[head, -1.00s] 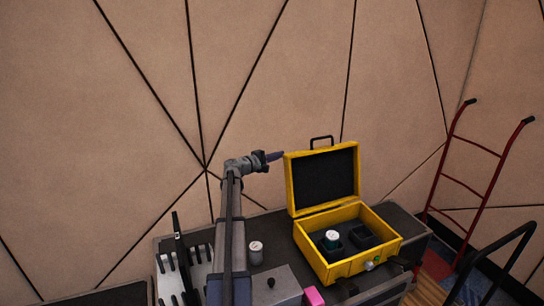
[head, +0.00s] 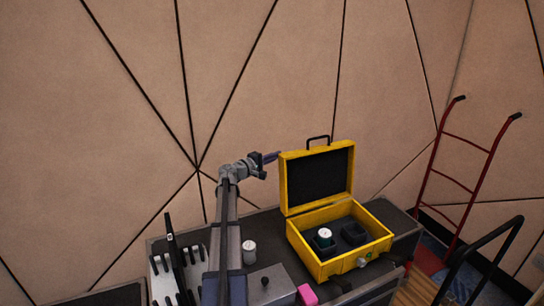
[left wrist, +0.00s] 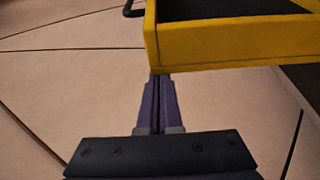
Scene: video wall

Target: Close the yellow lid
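The yellow case stands on the dark table with its yellow lid (head: 317,148) open and upright, hinged at the back of the yellow box (head: 347,262). The lid has a dark lining and a black handle on its top edge. My left gripper (head: 271,157) is beside the lid's upper left corner in the head view. In the left wrist view its purple fingers (left wrist: 158,103) are together, with only a thin line between them. Their tips are at the lid's lower corner (left wrist: 157,62); I cannot tell whether they touch. My right gripper is not in view.
A white-topped container (head: 324,234) sits in a dark holder inside the box. A similar canister (head: 249,252), a grey box (head: 268,288), a pink block (head: 307,294) and a slotted rack (head: 165,286) share the table. A red hand truck (head: 466,185) stands at right.

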